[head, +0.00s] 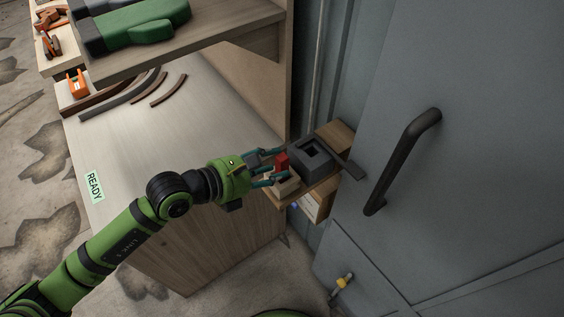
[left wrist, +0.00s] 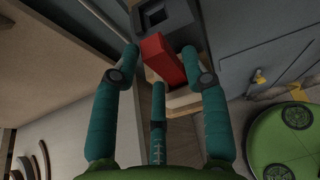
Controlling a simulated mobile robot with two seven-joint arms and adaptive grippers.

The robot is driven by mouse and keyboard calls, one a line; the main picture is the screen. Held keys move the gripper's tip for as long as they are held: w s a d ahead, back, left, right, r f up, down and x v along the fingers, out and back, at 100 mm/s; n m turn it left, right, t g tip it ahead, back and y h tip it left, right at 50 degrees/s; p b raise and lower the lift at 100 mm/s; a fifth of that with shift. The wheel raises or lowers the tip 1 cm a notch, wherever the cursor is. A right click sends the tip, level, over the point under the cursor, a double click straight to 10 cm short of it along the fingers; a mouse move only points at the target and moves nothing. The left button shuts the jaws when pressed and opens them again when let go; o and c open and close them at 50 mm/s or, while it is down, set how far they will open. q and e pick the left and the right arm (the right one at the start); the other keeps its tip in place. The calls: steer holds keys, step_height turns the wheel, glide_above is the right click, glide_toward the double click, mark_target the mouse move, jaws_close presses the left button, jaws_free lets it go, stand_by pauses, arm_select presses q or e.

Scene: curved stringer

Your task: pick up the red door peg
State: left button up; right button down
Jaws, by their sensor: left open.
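The red door peg (head: 281,161) is a small red block on a light wooden holder (head: 284,186) by the grey door. My left gripper (head: 272,167) is open, with its fingers around the peg. In the left wrist view the peg (left wrist: 162,58) stands between the spread teal fingertips (left wrist: 164,62), with small gaps showing at its sides. A dark grey block with a square hole (head: 312,157) sits on the shelf just beyond the peg. My right gripper is not in view.
The grey door (head: 470,130) with a black handle (head: 402,160) is at the right. A wooden bench (head: 150,140) with curved strips and a READY label (head: 94,187) is at the left.

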arm_select(q)
steer(key=x, duration=0.2)
steer(key=shift+w+d, duration=0.2)
steer(key=shift+w, duration=0.05)
steer(key=shift+w+d+f+p, duration=0.15)
steer(key=shift+d+p, duration=0.05)
steer(key=shift+p, duration=0.1)
steer(key=shift+f, duration=0.1)
steer(key=c, duration=0.9)
jaws_close()
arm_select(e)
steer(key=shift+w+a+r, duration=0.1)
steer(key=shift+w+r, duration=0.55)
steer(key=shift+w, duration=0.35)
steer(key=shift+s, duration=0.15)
